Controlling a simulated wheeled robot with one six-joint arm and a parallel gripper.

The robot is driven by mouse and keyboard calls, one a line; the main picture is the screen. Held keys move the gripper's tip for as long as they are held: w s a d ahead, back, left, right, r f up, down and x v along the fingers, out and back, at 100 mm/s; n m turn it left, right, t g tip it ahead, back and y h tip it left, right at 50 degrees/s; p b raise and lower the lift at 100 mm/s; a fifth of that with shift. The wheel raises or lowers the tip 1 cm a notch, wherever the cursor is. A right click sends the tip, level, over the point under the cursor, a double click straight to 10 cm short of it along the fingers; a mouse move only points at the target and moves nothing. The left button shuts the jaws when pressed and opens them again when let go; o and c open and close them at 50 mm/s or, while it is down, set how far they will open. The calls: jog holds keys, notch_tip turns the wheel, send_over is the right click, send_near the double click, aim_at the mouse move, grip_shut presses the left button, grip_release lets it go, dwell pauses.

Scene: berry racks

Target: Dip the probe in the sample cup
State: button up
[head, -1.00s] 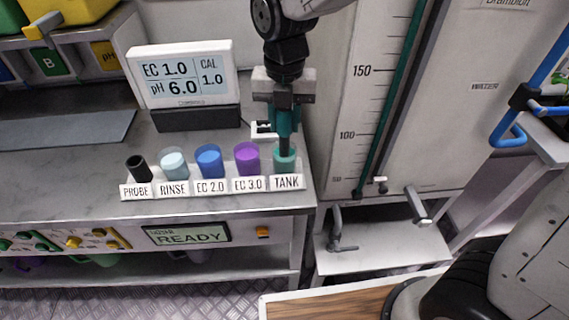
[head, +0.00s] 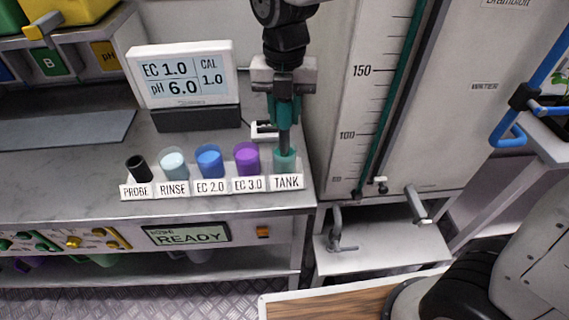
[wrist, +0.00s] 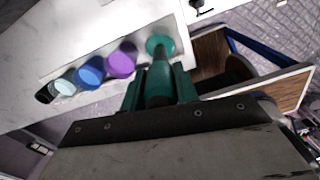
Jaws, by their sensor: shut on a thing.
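The sample cup, a teal cup behind the TANK label (head: 286,182), is at the right end of the cup row. This tank cup (head: 291,163) also shows in the wrist view (wrist: 167,42). My gripper (head: 284,118) is above it, with teal fingers shut on the dark, upright probe (head: 284,142). The probe's lower end is at the cup's mouth in the head view. I cannot tell how deep its tip is. In the wrist view the probe (wrist: 160,80) runs from between my fingers toward the cup's rim.
To the left stand a purple EC 3.0 cup (head: 246,160), a blue EC 2.0 cup (head: 209,162), a pale rinse cup (head: 173,165) and a black probe holder (head: 138,170). The meter (head: 182,75) behind reads EC 1.0, pH 6.0. A tall tank (head: 395,100) is close at right.

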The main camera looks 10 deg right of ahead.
jog(key=shift+r, duration=3.45)
